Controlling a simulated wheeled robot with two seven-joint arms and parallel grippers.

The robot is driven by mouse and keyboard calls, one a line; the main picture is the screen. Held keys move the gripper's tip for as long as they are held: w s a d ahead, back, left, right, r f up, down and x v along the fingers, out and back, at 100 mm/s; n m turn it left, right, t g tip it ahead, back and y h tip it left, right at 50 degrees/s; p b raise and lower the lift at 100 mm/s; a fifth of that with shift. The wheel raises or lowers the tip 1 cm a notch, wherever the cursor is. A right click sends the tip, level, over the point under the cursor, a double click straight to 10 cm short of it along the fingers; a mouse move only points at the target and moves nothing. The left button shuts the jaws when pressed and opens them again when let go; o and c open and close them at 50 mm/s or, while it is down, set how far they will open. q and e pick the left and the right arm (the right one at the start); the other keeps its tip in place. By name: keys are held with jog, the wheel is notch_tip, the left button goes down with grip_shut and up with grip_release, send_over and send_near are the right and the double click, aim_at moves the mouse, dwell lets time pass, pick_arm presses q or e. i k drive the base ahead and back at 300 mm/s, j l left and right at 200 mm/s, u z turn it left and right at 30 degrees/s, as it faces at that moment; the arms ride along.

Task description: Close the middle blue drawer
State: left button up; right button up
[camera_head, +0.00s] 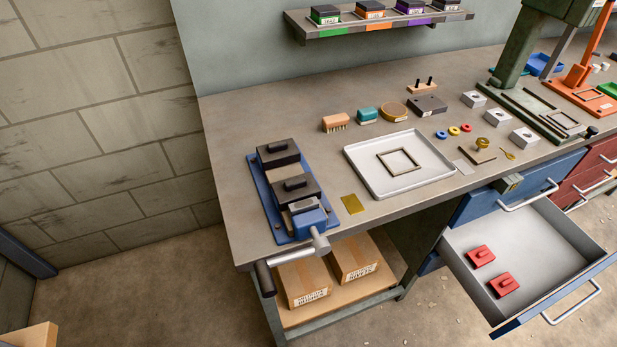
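The blue drawer (540,233) is pulled far out from the bench at the lower right. Its light grey inside holds two red blocks with knobs, one red block (481,257) farther in and another red block (503,285) nearer the front. Its silver bar handle (572,302) is on the blue front panel, near the right edge of the view. Above it is a shut blue drawer (520,188) with its own silver handle (528,197). Neither of my grippers shows in this view.
The bench top (300,110) carries a blue vise (297,205), a white tray (400,164) with a square frame, and a green press (525,60). Boxes (355,255) sit on a low shelf. Red drawers (598,165) are at the right. Floor before the bench is mostly clear.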

aim_at(541, 248)
jog(key=l+z, duration=0.15)
jog(key=z, duration=0.3)
jog(key=k+l+z, duration=0.1)
jog(key=z, duration=0.4)
jog(key=l+z, duration=0.25)
jog(key=z, duration=0.2)
jog(key=l+z, duration=0.2)
jog(key=z, duration=0.3)
